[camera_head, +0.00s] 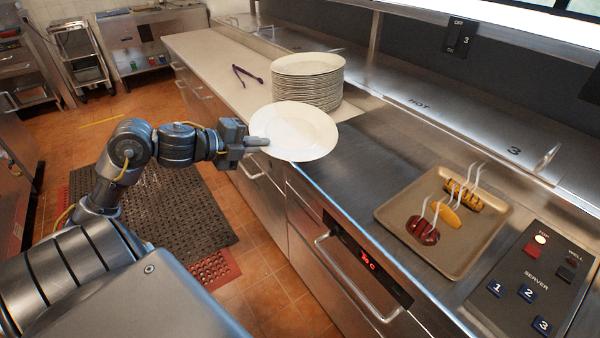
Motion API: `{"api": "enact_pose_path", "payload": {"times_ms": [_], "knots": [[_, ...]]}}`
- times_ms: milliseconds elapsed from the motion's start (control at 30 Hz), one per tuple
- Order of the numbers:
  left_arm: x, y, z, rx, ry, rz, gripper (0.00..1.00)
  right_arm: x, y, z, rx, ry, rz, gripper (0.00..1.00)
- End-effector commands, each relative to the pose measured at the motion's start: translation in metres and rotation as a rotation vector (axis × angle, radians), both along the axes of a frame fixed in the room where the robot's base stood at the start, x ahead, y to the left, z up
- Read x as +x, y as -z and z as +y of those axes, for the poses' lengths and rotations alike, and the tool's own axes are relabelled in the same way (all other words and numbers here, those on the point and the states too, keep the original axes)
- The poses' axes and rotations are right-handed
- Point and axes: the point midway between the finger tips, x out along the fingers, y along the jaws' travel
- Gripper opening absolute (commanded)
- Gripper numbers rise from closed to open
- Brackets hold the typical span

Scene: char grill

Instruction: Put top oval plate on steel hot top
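A white oval plate (298,128) is held out by my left gripper (256,141), whose fingers are at the plate's left rim. The plate looks about level and overlaps the counter's front edge in the view; any gap beneath it is hard to judge. A stack of white oval plates (308,88) stands just behind it on the pale counter. The steel hot top (365,150) stretches to the right of the held plate, bare in its near-left part. My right gripper is out of view.
A tan tray (394,208) with several steaming grilled foods sits on the steel at right, beside a button panel (535,285). Purple tongs (247,75) lie left of the stack. A raised shelf marked HOT (440,108) runs along the back.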

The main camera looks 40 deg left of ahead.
Motion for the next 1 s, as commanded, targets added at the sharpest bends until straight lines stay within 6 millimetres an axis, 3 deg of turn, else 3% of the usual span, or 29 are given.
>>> {"api": "enact_pose_path", "payload": {"times_ms": [167,400,767,1000], "knots": [[0.028,0.016,-0.034,-0.009,0.001,-0.007,0.00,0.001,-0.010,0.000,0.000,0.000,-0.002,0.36],[0.048,0.057,-0.057,-0.006,0.000,-0.004,0.00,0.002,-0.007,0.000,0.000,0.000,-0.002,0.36],[0.055,0.070,-0.064,-0.003,0.000,-0.005,0.00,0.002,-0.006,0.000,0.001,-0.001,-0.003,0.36],[0.057,0.099,-0.067,-0.007,-0.001,-0.003,0.00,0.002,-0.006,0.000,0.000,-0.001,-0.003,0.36]]}}
